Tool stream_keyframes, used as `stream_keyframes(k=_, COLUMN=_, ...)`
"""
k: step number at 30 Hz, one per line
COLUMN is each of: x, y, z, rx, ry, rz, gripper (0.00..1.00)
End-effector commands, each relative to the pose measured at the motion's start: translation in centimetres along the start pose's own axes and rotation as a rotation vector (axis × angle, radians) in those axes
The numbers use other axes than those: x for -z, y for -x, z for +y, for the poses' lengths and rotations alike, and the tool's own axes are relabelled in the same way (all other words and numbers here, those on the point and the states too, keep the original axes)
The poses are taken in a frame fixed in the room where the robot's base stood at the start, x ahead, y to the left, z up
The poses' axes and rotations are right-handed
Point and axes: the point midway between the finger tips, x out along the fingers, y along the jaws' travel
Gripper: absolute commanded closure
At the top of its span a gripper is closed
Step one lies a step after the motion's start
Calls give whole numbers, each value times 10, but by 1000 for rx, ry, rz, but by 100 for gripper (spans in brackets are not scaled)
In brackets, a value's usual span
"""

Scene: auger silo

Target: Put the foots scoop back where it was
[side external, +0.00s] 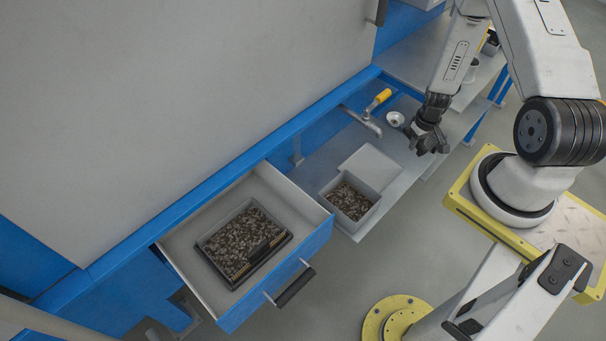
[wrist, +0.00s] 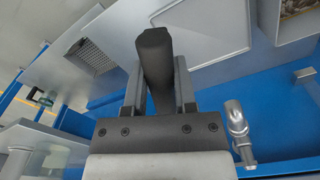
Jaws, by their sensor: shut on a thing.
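My gripper (side external: 430,142) is above the grey shelf, at its right end and just right of the metal spout. In the wrist view its fingers (wrist: 160,95) are shut on the dark handle of what looks like the foots scoop (wrist: 154,55). The handle stands up between the fingers; the scoop's bowl cannot be made out. A small round pale metal piece (side external: 395,119) shows beside the gripper; I cannot tell whether it belongs to the scoop.
A grey bin of brown pellets (side external: 349,201) and a pale square panel (side external: 370,165) are on the shelf (side external: 318,172). The metal spout (side external: 362,122) has a yellow handle (side external: 381,97). An open drawer (side external: 185,240) holds a black tray of pellets (side external: 243,244). A perforated plate (wrist: 92,57) shows in the wrist view.

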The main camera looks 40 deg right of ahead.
Motion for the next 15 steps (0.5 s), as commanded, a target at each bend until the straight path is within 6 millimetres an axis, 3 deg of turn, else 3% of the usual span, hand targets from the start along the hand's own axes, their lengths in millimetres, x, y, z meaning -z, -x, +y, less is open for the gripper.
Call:
stream_keyframes(k=6, x=0, y=-16, z=0, rx=-1, ry=0, rz=-3, gripper=100)
stream_keyframes(k=15, x=1, y=-19, z=0, rx=0, ry=1, rz=-3, gripper=100)
